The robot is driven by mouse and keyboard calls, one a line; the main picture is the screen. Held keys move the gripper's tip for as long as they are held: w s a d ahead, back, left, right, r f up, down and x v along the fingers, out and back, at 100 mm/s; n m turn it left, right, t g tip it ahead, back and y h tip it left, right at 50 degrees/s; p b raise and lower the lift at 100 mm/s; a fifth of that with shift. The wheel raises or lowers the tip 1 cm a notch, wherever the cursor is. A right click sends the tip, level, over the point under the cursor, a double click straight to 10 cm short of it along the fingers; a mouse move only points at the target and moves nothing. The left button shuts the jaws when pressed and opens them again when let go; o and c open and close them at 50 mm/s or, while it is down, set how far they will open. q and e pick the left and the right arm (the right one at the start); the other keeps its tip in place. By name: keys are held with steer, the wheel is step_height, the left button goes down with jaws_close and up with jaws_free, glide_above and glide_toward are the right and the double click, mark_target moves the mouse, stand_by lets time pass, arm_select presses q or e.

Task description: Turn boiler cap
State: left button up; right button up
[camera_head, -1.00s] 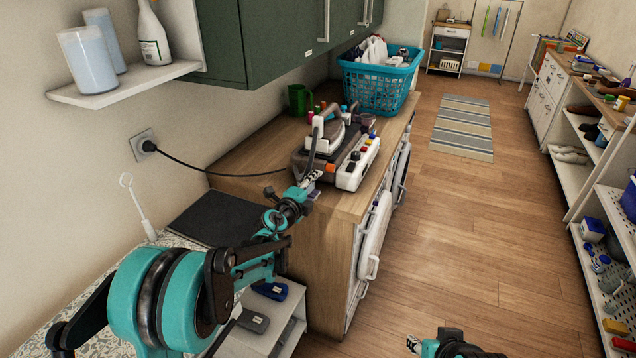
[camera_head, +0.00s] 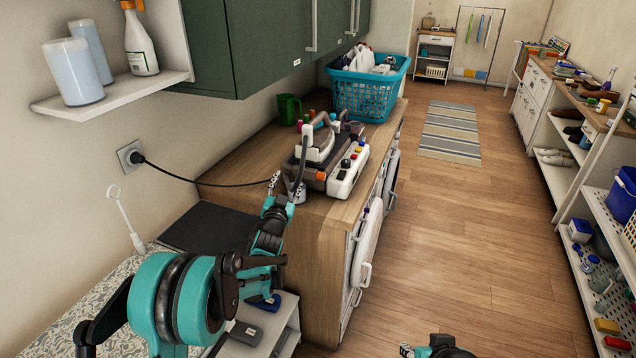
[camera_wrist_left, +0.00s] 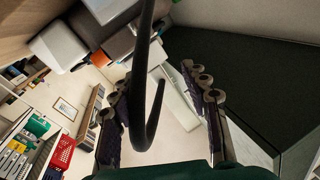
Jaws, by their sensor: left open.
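The ironing station (camera_head: 343,180) stands on the wooden counter, a dark and white boiler base with an iron (camera_head: 318,148) on top. Small coloured knobs show on it, among them an orange one (camera_head: 321,176) on the near side and a black one (camera_head: 345,164); I cannot tell which is the boiler cap. My left gripper (camera_head: 287,188) is open at the counter's near edge, just left of the station. In the left wrist view its fingers (camera_wrist_left: 164,92) are spread, with a dark cable (camera_wrist_left: 140,100) crossing in front. My right gripper (camera_head: 420,350) barely shows at the bottom edge.
A black power cord (camera_head: 210,184) runs from the wall socket (camera_head: 130,156) to the station. A teal laundry basket (camera_head: 365,95) and a green mug (camera_head: 288,108) stand behind it. Green cabinets (camera_head: 260,50) hang above the counter.

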arm_select(q)
step_height(320, 180, down, 3)
steer(key=n, duration=0.5)
steer(key=n+h, duration=0.5)
steer(key=n, duration=0.9)
glide_toward(320, 179)
steer(key=w, duration=0.2)
steer(key=b+x, duration=0.1)
steer(key=x, duration=0.3)
steer(key=b+x, duration=0.1)
steer(key=x, duration=0.1)
steer(key=shift+d+b, duration=0.3)
steer(key=shift+b, duration=0.05)
steer(key=shift+w+d+r, duration=0.15)
steer(key=shift+w+r, duration=0.1)
steer(key=shift+w, duration=0.2)
jaws_close()
